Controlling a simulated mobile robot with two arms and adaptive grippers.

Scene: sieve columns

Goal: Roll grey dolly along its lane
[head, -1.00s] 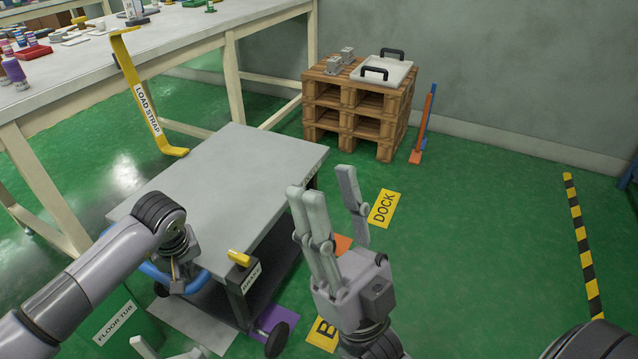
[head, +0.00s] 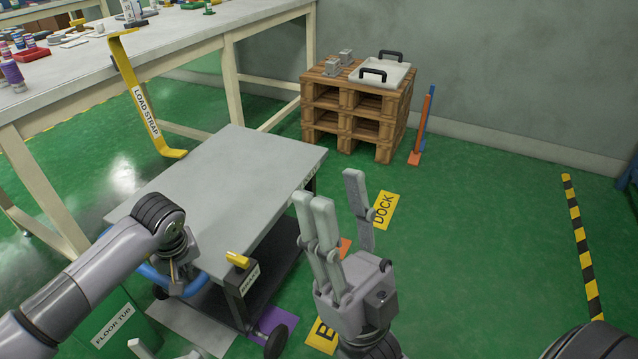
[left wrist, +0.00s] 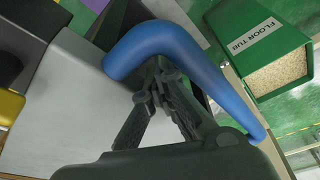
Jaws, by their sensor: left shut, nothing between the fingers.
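The grey dolly (head: 225,180) stands on the green floor with its flat grey top bare. A blue handle (head: 150,272) curves from its near left end; the handle (left wrist: 190,50) also shows large in the left wrist view. My left gripper (head: 178,278) is at this handle, partly hidden by my wrist. In the left wrist view its dark fingers (left wrist: 158,88) are shut and empty, close beside the handle; contact cannot be told. My right gripper (head: 340,215) is open and empty, fingers upward, near the dolly's right side. The DOCK sign (head: 384,209) lies on the floor beyond it.
A yellow load strap (head: 145,100) hangs between the workbench (head: 130,62) and dolly. A pallet stack (head: 355,115) stands at the back. A green floor tub (head: 125,325) is at the near left. A striped floor strip (head: 580,240) lies right; floor between is clear.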

